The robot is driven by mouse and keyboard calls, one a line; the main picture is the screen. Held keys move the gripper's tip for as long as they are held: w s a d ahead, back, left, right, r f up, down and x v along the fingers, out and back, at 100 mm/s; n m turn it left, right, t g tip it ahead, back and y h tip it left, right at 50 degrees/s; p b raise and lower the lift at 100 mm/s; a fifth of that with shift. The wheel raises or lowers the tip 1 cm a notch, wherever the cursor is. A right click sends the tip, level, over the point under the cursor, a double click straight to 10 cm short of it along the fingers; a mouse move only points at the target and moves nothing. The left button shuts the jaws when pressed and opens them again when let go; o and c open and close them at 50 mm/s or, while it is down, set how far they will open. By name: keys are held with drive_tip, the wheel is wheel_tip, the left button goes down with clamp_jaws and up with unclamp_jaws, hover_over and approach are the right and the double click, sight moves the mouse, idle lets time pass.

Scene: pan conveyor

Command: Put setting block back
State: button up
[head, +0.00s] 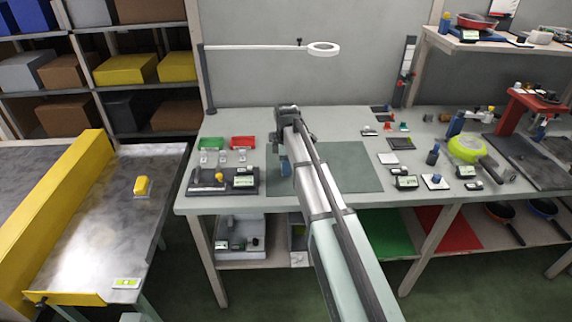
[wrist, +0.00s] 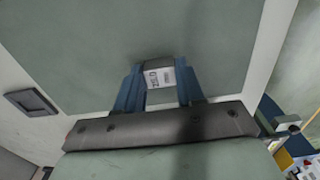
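In the head view my gripper (head: 285,167) is over the left part of the grey-green mat (head: 345,170) on the workbench. I cannot make out the block there. In the wrist view a dark square frame with a lighter centre (wrist: 32,102) lies left of the gripper; I cannot tell whether it is the block's place.
A dark fixture tray (head: 222,190) and red and green bins (head: 243,142) stand left of the mat.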

drive_tip(key=o, duration=0.4)
drive_tip(key=shift+r, duration=0.1)
wheel_tip(320, 180, up, 12)
drive_tip(key=shift+r, duration=0.1)
idle(0.5)
